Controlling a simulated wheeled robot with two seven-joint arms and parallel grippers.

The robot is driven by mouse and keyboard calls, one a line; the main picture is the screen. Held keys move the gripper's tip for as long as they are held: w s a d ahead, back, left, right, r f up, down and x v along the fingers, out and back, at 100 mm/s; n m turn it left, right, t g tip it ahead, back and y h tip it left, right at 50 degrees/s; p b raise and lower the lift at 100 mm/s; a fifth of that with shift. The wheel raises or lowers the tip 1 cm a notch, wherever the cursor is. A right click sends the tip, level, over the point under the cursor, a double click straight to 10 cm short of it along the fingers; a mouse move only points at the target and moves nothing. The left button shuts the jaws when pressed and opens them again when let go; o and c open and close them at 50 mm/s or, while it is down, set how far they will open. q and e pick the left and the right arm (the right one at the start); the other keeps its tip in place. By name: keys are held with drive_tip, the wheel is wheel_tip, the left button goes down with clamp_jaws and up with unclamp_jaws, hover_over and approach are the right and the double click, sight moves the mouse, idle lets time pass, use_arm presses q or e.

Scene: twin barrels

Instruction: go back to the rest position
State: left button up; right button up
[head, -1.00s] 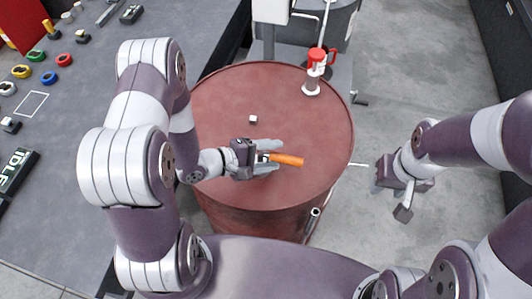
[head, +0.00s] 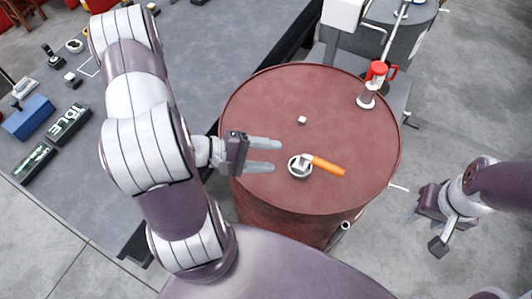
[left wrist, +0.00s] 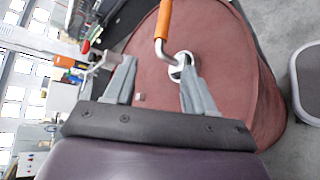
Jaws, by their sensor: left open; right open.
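My left gripper (head: 278,155) is open and empty over the left part of the red barrel top (head: 260,105). In the left wrist view its two fingers (left wrist: 157,85) are spread apart with nothing held between them. A tool with an orange handle (head: 328,166) lies just right of the fingertips, its metal end at a round metal ring (head: 299,168); the tool also shows in the left wrist view (left wrist: 164,18). My right gripper (head: 434,220) is open and empty, off to the right of the barrel above the floor.
A small white cube (head: 302,120) sits on the barrel top. A red-topped white device (head: 373,84) stands at its back right edge. A grey table (head: 215,50) with coloured parts and an IDLE sign (head: 69,124) is on the left. Open floor lies to the right.

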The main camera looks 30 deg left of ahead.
idle(0.3)
use_arm(q)
drive_tip(key=w+a+m+g+y, duration=0.2)
drive_tip(key=w+a+m+y, duration=0.55)
drive_tip(key=y, duration=0.35)
drive_tip(key=s+d+r+m+g, duration=0.4)
drive_tip(key=s+d+r, duration=0.2)
drive_tip(key=s, duration=0.3)
drive_tip(key=shift+d+m, duration=0.35)
drive_tip(key=shift+d, duration=0.3)
